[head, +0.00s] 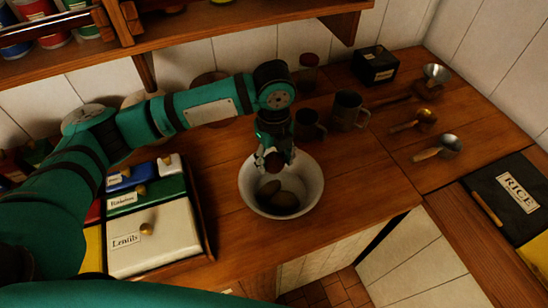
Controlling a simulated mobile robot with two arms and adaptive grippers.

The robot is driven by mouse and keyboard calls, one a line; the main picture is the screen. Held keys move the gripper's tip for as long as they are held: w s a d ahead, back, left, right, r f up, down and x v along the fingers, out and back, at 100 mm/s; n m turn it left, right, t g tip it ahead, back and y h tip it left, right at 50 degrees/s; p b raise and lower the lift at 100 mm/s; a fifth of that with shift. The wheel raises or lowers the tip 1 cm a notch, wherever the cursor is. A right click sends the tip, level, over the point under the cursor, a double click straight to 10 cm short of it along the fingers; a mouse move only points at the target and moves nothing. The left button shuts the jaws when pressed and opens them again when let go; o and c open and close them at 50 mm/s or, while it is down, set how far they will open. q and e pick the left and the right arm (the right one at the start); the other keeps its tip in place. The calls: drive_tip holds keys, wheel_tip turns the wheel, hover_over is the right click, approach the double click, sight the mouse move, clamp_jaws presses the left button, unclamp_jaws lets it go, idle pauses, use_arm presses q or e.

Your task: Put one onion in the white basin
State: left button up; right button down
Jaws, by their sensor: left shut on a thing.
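The white basin (248,193) stands on the wooden counter near its front edge. Brown roundish things (284,199) lie in its bottom; I cannot tell whether they are onions or potatoes. My left gripper (274,163) points down over the back part of the basin. It is shut on a small, dark reddish round thing, which looks like an onion (273,160). The fingers hide part of it. It is held at about rim height, above the things in the basin. My right gripper is not in view.
Left of the basin stands a box of labelled drawers (155,240). Behind the basin are a dark mug (309,125), a metal mug (347,111) and a jar (308,70). Several ladles (440,148) lie to the right. A shelf (200,38) overhangs the back.

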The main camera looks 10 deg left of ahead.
sight(274, 153)
use_arm(q)
drive_tip(key=o, duration=1.3)
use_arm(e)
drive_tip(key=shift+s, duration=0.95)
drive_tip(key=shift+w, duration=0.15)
use_arm(q)
drive_tip(key=shift+r, duration=0.15)
wheel_tip(274, 153, up, 12)
drive_tip(key=shift+f, duration=0.1)
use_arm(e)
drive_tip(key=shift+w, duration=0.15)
